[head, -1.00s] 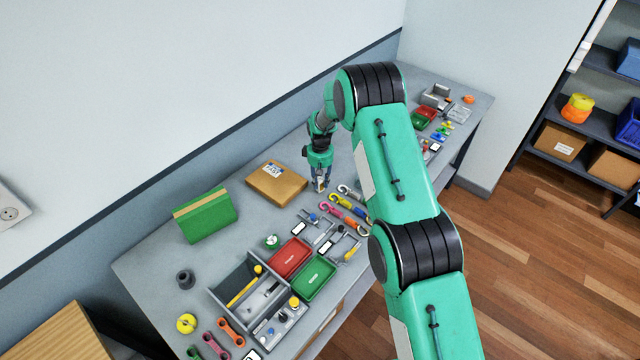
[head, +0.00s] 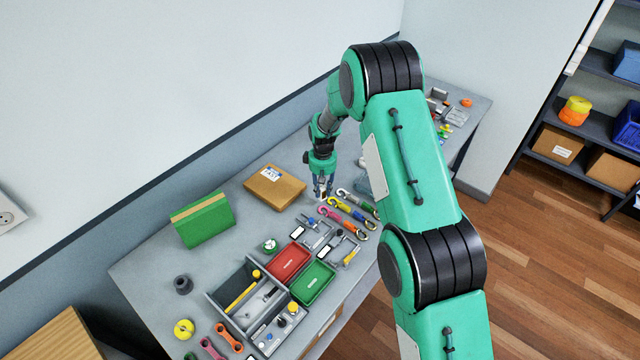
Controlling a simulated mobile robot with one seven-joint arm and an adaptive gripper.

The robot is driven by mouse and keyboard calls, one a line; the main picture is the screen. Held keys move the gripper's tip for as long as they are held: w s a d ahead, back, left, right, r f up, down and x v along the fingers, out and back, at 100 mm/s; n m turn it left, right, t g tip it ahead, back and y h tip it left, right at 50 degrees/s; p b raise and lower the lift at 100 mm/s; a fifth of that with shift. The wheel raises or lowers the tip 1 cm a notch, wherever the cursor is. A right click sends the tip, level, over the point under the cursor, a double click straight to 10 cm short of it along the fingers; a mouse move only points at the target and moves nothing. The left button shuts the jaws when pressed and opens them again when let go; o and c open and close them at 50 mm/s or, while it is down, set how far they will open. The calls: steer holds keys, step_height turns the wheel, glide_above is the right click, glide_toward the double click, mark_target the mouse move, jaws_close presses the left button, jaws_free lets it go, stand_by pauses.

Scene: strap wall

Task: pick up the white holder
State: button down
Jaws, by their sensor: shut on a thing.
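My gripper (head: 322,194) points down over the grey bench, to the right of the cardboard box. Its fingers are closed on a small pale thing that I take to be the white holder (head: 322,197). Only a little of the holder shows between and below the fingertips; the fingers hide the rest. I cannot tell whether it is clear of the bench top.
The cardboard box (head: 275,187) lies just left of the gripper. Coloured carabiner-like hooks (head: 346,213) lie close on its right. Red (head: 288,262) and green (head: 313,283) trays and a grey divided box (head: 232,297) stand nearer. A green block (head: 203,219) stands left.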

steer(key=s+d, duration=0.1)
steer(key=s, duration=0.9)
steer(key=shift+d+r, duration=0.2)
steer(key=shift+r, duration=0.25)
